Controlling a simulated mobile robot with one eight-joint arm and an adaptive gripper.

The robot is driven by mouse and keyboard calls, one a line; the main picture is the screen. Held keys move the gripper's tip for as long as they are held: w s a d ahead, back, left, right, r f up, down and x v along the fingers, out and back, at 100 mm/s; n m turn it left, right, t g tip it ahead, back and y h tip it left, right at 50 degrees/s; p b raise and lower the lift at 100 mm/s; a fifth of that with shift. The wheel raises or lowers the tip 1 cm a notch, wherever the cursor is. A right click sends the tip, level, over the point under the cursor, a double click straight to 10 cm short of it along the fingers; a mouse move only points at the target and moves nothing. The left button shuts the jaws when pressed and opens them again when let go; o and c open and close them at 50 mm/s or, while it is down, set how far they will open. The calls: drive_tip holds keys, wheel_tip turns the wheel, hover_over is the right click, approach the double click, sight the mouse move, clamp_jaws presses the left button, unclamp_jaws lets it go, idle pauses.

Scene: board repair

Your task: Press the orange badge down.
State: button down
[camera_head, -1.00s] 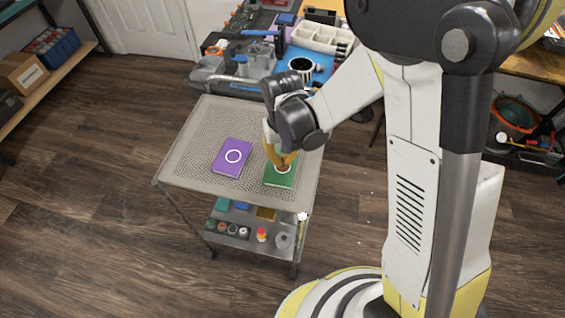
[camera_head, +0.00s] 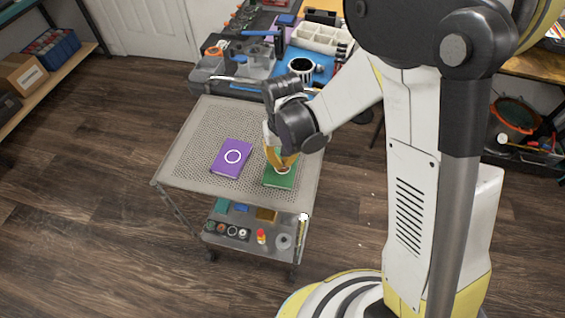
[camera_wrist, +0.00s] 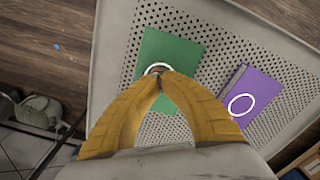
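A green board (camera_head: 279,179) with a white ring lies flat on the perforated top of a metal cart. It also shows in the wrist view (camera_wrist: 175,52). My gripper (camera_head: 283,166) points down over the green board's ring. In the wrist view its yellow fingertips (camera_wrist: 160,77) come together at the ring, with no clear gap between them. A small brownish patch shows inside the ring by the tips. I cannot make out the orange badge for certain; the fingertips cover most of the ring's inside. Whether the tips touch the board is not clear.
A purple board (camera_head: 231,158) with a white ring lies left of the green one on the cart top (camera_head: 188,145). Small goods sit on the cart's lower shelf (camera_head: 225,232). A cluttered workbench with a white tray (camera_head: 318,38) stands behind. Floor left of the cart is clear.

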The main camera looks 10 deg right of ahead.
idle(0.4)
drive_tip(key=shift+r+p, duration=2.9)
drive_tip(key=shift+r, duration=1.05)
drive_tip(key=shift+d+r, duration=0.1)
drive_tip(key=shift+r, duration=0.15)
drive_tip(key=s+d+r+m+t, duration=0.1)
drive_tip(key=s+d+r+t, duration=0.2)
drive_tip(key=r, duration=0.6)
drive_tip(key=s+d+r+m+t, duration=0.1)
drive_tip(key=s+d+r+t, duration=0.3)
drive_tip(key=s+d+r, duration=0.3)
drive_tip(key=shift+s+d+r, duration=0.4)
drive_tip(key=shift+d+r, duration=0.9)
drive_tip(key=shift+d, duration=0.35)
